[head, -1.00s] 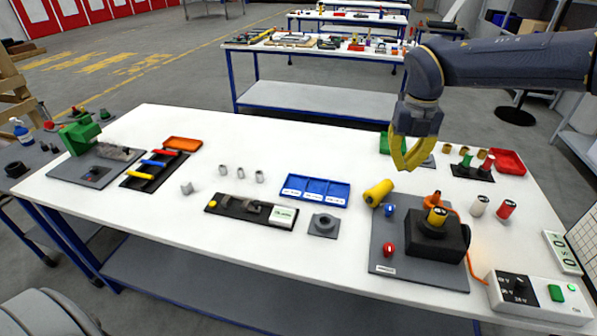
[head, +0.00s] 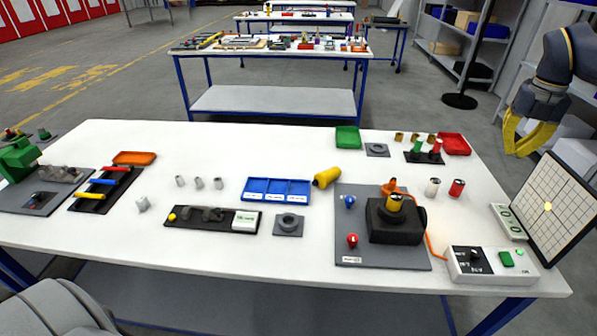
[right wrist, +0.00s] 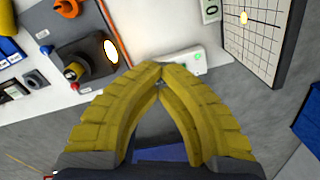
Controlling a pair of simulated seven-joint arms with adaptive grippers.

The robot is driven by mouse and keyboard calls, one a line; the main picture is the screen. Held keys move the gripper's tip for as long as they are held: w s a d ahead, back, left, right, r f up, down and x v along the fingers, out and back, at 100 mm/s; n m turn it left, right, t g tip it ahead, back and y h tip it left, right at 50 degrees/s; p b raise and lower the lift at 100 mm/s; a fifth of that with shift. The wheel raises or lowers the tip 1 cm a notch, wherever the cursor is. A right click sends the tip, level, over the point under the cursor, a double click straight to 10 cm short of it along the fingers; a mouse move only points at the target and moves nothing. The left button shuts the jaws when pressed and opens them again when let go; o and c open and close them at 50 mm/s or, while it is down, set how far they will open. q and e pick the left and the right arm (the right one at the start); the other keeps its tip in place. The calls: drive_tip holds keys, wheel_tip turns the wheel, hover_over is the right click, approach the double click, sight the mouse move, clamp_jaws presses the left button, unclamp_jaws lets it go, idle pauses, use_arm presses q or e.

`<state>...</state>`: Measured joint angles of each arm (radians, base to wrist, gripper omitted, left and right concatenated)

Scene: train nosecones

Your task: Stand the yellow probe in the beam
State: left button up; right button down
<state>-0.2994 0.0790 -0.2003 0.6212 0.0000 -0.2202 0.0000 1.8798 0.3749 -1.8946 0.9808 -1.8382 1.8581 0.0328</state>
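A yellow cylinder (head: 327,177) with a darker end lies on its side on the white table, behind the left edge of a grey plate; I take it for the probe. The box has a glowing round opening (right wrist: 110,50). A bright spot (head: 547,207) falls on the gridded screen (head: 553,213). My right gripper (head: 515,152) is shut and empty, raised near the screen; its yellow fingertips meet in the right wrist view (right wrist: 160,67). My left gripper is out of view.
A control unit (head: 490,264) sits at the front right, with an orange cable running to the box. The blue tray (head: 249,191) lies left of the lying cylinder. The back middle of the table is clear.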

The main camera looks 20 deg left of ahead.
drive_tip(key=shift+s+d, duration=0.1)
drive_tip(key=shift+s, duration=0.2)
idle(0.4)
